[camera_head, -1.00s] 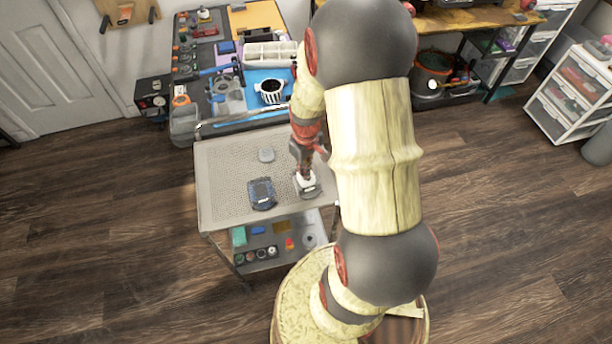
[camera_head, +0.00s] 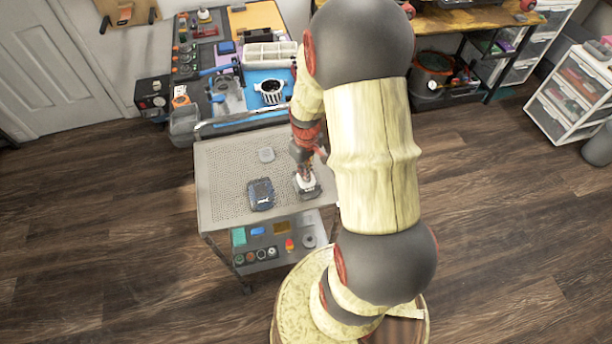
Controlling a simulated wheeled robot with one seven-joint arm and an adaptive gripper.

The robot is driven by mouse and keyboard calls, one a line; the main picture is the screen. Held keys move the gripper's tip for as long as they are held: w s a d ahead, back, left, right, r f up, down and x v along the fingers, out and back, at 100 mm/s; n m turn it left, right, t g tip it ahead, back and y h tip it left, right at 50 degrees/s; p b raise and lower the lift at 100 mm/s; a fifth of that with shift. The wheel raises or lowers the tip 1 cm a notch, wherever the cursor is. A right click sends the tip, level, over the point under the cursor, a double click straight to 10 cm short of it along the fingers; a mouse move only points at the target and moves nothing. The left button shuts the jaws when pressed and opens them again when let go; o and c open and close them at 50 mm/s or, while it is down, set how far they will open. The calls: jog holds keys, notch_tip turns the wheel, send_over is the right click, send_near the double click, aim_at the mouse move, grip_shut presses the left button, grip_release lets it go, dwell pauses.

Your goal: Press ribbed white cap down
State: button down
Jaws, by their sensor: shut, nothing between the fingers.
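A small white cap (camera_head: 305,182) sits on a dark base (camera_head: 308,192) near the right side of the grey perforated cart top (camera_head: 225,185). It is too small here to make out ribs. My gripper (camera_head: 304,175) is shut and empty, pointing down right over the white cap. Its tips hide part of the cap and seem to touch it, though the exact contact cannot be told. My arm covers the area to the right of the cap.
The cart top's left part is clear.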

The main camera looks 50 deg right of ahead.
jog(key=shift+r, duration=0.1)
dwell(0.3)
notch_tip(320, 180, up, 8)
jog(key=p, duration=0.6)
dwell(0.8)
